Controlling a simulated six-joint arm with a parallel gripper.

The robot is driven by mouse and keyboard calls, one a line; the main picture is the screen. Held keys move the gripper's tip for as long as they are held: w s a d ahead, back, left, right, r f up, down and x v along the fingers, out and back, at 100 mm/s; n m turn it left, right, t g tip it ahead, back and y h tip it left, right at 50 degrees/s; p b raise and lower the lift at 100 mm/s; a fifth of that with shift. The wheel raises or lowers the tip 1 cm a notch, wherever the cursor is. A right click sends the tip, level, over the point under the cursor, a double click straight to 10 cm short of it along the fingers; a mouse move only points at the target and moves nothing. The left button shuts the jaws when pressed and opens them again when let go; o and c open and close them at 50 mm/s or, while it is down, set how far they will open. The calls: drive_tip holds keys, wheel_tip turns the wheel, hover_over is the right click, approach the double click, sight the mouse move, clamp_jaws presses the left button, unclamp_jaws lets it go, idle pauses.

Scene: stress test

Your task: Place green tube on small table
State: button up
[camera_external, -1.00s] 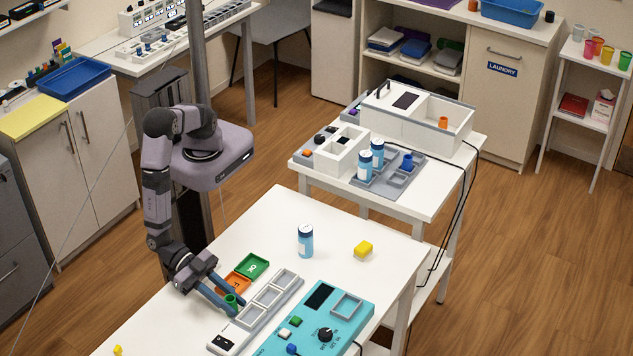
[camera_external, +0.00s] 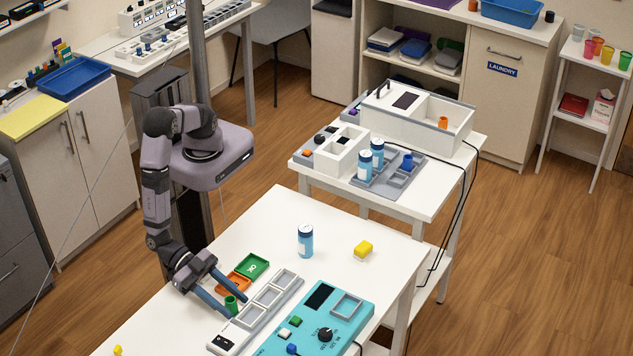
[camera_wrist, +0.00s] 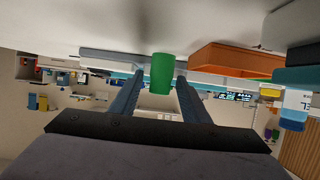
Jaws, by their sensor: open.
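The green tube (camera_external: 231,304) stands upright on the white front table (camera_external: 283,212), beside the orange tray. My gripper (camera_external: 237,306) is low over the table, with its two blue-grey fingers spread on either side of the tube. In the wrist view, the green tube (camera_wrist: 161,73) is between the fingers of my gripper (camera_wrist: 160,80), with gaps at both sides. Which table is the small one is not clear. A second white table (camera_external: 432,205) stands behind the front one, and a narrow white side table (camera_external: 579,117) stands at the far right.
An orange tray (camera_external: 233,283), a green tray (camera_external: 252,266), a grey rack (camera_external: 268,297) and a teal device (camera_external: 335,325) lie close by. A blue-white bottle (camera_external: 305,242) and a yellow block (camera_external: 363,249) are farther back.

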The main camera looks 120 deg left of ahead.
drive_tip(key=b+v, duration=0.1)
drive_tip(key=v, duration=1)
drive_tip(key=shift+s, duration=0.35)
